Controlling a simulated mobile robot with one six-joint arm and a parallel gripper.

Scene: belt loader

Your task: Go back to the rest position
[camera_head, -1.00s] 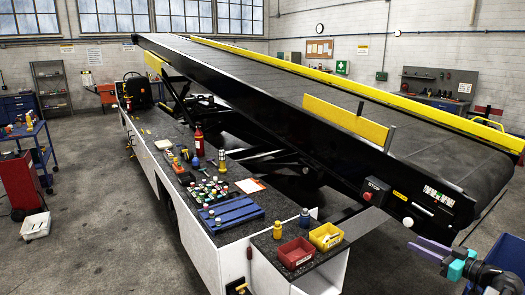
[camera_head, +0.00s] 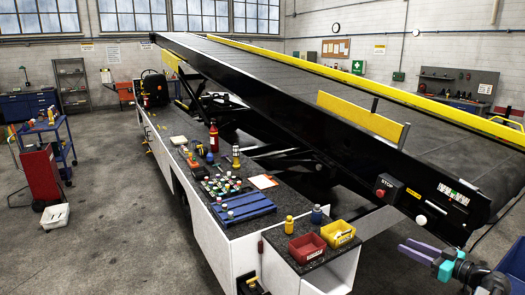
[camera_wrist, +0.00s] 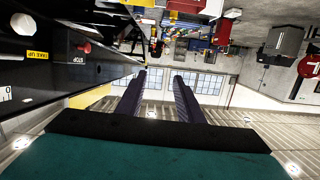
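My gripper (camera_head: 402,250) is at the lower right of the head view, in front of the belt loader's lower end. Its two purple fingers are apart, with nothing between them. The wrist view, which looks upside down, also shows the open gripper (camera_wrist: 159,76) with a clear gap between the fingers. The belt loader (camera_head: 330,135) slopes from the upper left down to the right. Its red stop button (camera_head: 381,193) is left of and above my gripper, and it also shows in the wrist view (camera_wrist: 84,47).
A dark worktop (camera_head: 290,262) left of my gripper carries a red bin (camera_head: 307,248), a yellow bin (camera_head: 338,234) and two small bottles. A blue pallet (camera_head: 243,208) lies behind them. A red cart (camera_head: 40,178) stands at the far left. The floor between is open.

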